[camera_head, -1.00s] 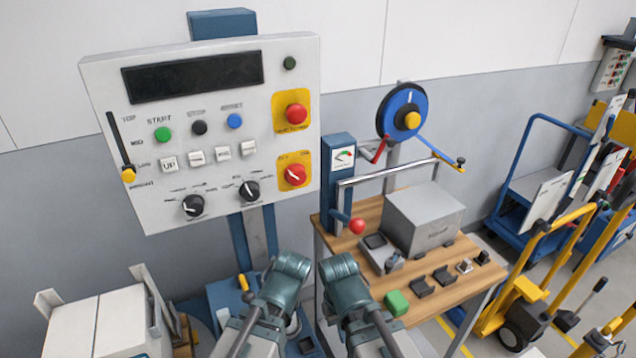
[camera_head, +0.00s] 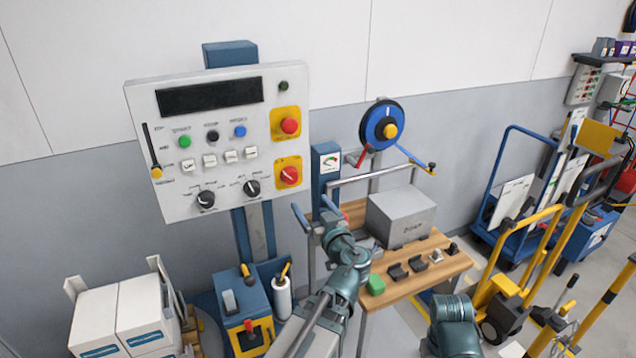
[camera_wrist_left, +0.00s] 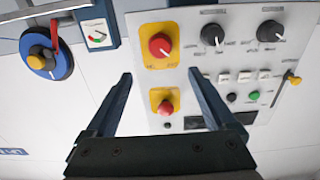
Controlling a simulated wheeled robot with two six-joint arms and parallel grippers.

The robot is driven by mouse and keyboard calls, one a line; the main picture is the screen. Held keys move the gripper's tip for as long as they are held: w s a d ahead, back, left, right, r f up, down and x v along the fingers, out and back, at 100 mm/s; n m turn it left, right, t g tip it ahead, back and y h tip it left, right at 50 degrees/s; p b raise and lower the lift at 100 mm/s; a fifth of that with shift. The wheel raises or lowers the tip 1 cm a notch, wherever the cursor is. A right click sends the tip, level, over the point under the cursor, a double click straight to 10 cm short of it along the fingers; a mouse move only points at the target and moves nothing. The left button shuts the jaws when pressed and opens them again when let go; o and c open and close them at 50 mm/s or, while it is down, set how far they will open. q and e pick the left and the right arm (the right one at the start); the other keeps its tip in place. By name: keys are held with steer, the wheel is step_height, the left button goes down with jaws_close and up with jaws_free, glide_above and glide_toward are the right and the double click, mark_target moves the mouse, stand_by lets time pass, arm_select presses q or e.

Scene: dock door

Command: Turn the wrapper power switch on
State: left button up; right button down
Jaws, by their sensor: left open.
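The wrapper control panel (camera_head: 230,205) is a pale board on a blue post. The power switch (camera_head: 289,175) is a red rotary knob on a yellow plate at its lower right; a red emergency button (camera_head: 289,126) sits above it. My left gripper (camera_head: 315,212) is open and empty, below and right of the switch in the head view. In the left wrist view the panel appears upside down. There the power switch (camera_wrist_left: 160,46) lies beyond the open fingertips (camera_wrist_left: 162,77), and the emergency button (camera_wrist_left: 166,105) shows between the fingers. My right gripper is out of view.
A wooden bench (camera_head: 425,262) with a grey box (camera_head: 400,216) stands right of the panel. White cartons (camera_head: 125,312) stand at lower left. Yellow and blue trolleys fill the right.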

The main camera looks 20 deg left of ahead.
mark_target(292, 179)
arm_select(q)
steer(key=x, duration=1.4)
steer(key=shift+s, duration=0.1)
steer(key=c, duration=1.4)
